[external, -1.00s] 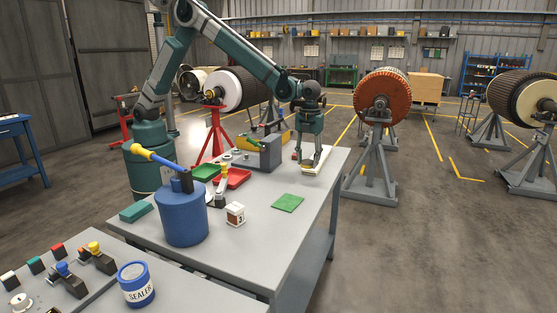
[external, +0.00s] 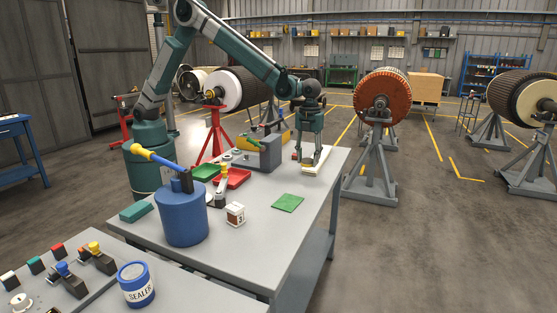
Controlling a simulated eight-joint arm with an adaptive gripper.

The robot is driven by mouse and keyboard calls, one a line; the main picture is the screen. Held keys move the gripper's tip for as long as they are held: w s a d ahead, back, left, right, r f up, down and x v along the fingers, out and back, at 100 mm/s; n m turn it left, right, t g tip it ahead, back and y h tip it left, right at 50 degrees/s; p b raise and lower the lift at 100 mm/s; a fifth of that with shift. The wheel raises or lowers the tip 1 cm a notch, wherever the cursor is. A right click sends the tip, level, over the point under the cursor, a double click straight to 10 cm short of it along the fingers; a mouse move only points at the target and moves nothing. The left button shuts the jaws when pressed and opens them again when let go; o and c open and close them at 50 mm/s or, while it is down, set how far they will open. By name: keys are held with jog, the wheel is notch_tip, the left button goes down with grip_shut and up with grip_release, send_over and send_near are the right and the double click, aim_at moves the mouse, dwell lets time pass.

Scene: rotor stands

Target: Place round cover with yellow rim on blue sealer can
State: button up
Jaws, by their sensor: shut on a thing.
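The blue sealer can (external: 137,293) stands upright on the near bench at the lower left, with a pale band lettered SEALER. No cover with a yellow rim can be made out clearly. My gripper (external: 311,163) points down at the far right end of the grey table, far from the can. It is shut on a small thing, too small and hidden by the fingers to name. A pale cream flat piece (external: 314,169) lies on the table right under the fingers.
A big blue canister (external: 183,218) with a blue-and-yellow handle stands on the table between my gripper and the sealer can. The table's right front is clear.

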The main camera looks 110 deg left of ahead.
jog(key=w+d+r+m+p, duration=0.1)
jog(key=d+r+m, duration=0.1)
jog(key=d, duration=1.8)
notch_tip(320, 180, up, 6)
jog(key=m+p, duration=0.3)
jog(key=m, duration=0.4)
send_over(132, 272)
jog(key=shift+f, duration=0.2)
jog(key=shift+f+p, duration=0.4)
jog(key=shift+f, duration=2.6)
jog(key=shift+f, duration=1.9)
